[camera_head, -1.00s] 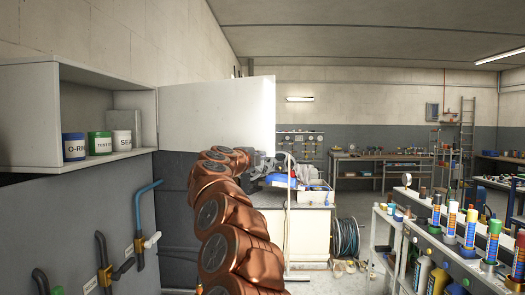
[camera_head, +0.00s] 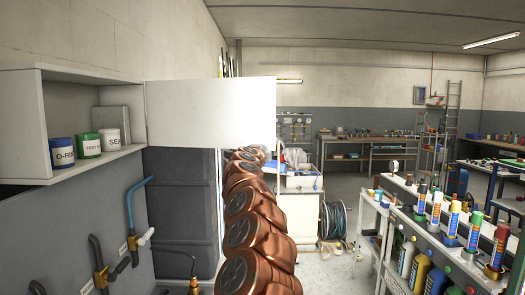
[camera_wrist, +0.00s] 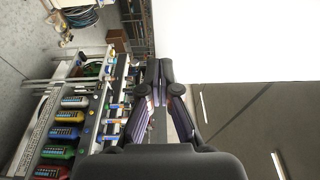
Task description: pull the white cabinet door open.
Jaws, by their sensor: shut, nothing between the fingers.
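The white cabinet door (camera_head: 210,112) stands swung wide open from the right side of the wall cabinet (camera_head: 20,125), its broad face toward the head camera. The cabinet's shelf is exposed. My arm reaches up to the door's lower edge in the head view, and my gripper is hidden there behind the arm and door. In the wrist view my gripper (camera_wrist: 158,75) is shut and empty, with its tips beside the edge of the white door (camera_wrist: 240,40). I cannot tell whether they touch it.
Labelled blue (camera_head: 62,152), green (camera_head: 88,145) and white (camera_head: 110,139) cans stand in the cabinet. Pipes with valves (camera_head: 130,240) run below. A shelf of bottles (camera_head: 440,230) stands at right, and a hose reel (camera_head: 333,218) on the floor beyond. Some floor between is clear.

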